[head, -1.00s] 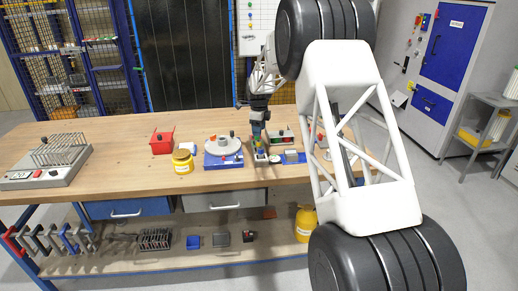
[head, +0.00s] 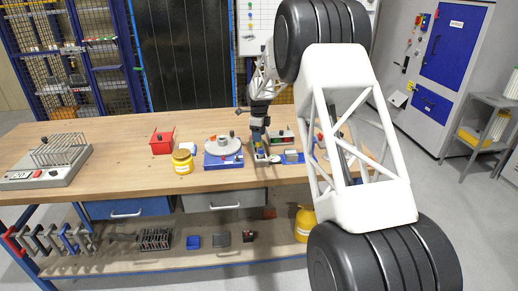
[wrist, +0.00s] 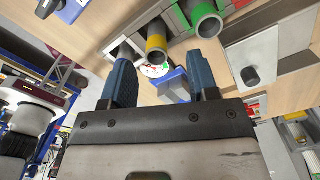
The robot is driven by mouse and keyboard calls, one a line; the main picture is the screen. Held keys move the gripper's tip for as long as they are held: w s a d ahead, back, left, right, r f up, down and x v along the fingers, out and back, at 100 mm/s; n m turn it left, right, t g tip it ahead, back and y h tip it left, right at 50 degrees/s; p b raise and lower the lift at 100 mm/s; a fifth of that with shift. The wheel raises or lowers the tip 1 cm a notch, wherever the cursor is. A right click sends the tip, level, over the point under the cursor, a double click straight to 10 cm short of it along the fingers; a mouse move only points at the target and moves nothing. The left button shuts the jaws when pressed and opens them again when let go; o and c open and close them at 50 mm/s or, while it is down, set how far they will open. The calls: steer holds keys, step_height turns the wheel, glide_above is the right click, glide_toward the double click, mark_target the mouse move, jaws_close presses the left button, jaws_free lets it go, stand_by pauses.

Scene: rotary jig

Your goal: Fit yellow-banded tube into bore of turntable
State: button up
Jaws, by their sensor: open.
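The yellow-banded tube (wrist: 157,40) stands in a holder (wrist: 180,15), its open grey end facing the wrist camera. It lies just beyond my gripper (wrist: 163,78), whose two blue fingers are apart with nothing held between them. In the head view my gripper (head: 258,140) is over the small tube holder (head: 261,159), right of the turntable. The turntable (head: 222,144) is a grey disc with a raised centre on a blue base (head: 222,161). Its bore cannot be made out at this size.
A yellow jar (head: 182,162) and a red bin (head: 162,141) are left of the turntable. A wire rack (head: 60,152) is far left, with bare tabletop before it.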

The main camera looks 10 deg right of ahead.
mark_target(259, 144)
steer(key=shift+s+f, duration=0.15)
steer(key=shift+f, duration=1.15)
steer(key=shift+s+f, duration=0.1)
steer(key=shift+f, duration=1.2)
jaws_close()
steer(key=shift+r, duration=0.15)
steer(key=shift+r, duration=4.9)
